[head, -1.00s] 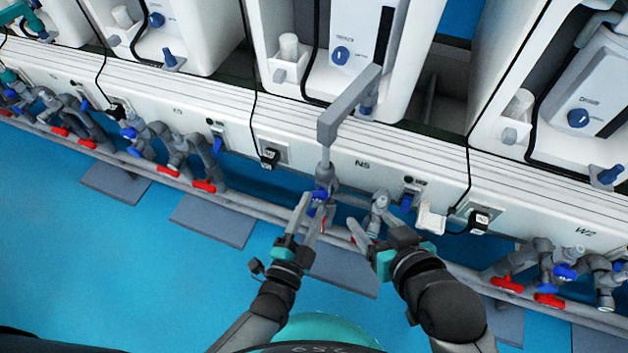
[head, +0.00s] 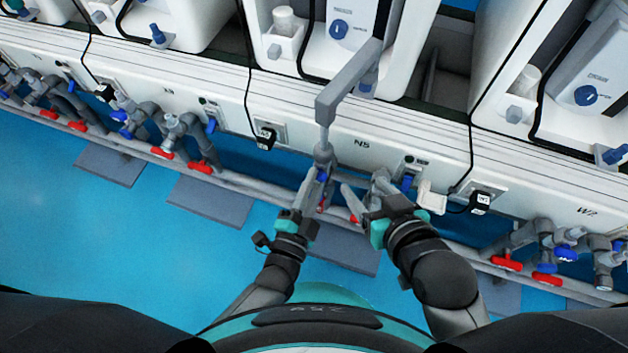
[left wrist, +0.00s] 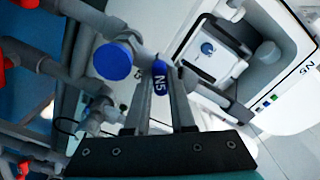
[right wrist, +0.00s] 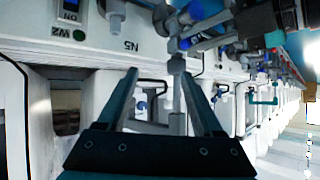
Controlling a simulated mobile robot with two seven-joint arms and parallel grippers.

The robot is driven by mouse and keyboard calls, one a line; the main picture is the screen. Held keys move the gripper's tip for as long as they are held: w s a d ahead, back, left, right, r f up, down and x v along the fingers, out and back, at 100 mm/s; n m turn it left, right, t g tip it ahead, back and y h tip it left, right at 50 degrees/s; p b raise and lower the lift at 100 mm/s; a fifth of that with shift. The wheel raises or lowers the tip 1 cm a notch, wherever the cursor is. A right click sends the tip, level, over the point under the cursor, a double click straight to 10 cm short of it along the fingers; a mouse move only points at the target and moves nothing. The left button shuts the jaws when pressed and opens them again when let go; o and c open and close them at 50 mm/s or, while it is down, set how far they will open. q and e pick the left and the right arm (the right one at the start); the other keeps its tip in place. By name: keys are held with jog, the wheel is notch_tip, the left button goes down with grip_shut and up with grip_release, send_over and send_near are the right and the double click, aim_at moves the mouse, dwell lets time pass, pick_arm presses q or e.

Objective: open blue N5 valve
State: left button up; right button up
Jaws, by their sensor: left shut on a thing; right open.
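The blue N5 valve handle (head: 322,175) sits on the grey pipework below the N5 label (head: 362,143), mostly hidden by my left gripper (head: 316,184). In the left wrist view the handle, marked N5 (left wrist: 160,82), lies between the two fingers of my left gripper (left wrist: 160,92), which is shut on it. A round blue knob (left wrist: 113,60) is just left of the fingers there. My right gripper (head: 363,190) is open and empty, close to the right of the left one, by the neighbouring pipe fitting. In the right wrist view its fingers (right wrist: 162,75) are spread.
A grey upright pipe with a bent arm (head: 345,90) rises above the valve. Red handles (head: 202,166) and other blue valves (head: 566,254) line the pipe run on both sides. Blue floor is open at left.

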pick_arm(q)
grip_shut()
jog(key=shift+n, duration=0.7)
jog(key=n+p, duration=0.1)
jog(key=n, duration=0.4)
jog(key=shift+n, duration=2.1)
pick_arm(e)
jog(key=shift+s+d+f+g+h, duration=0.1)
jog(key=shift+s+d+g+h, duration=0.3)
jog(key=shift+d+g, duration=0.3)
jog(key=shift+s+d+f+g+h, duration=0.1)
jog(key=shift+s+d+g+h, duration=0.3)
jog(key=shift+d, duration=0.45)
jog(key=shift+s, duration=0.1)
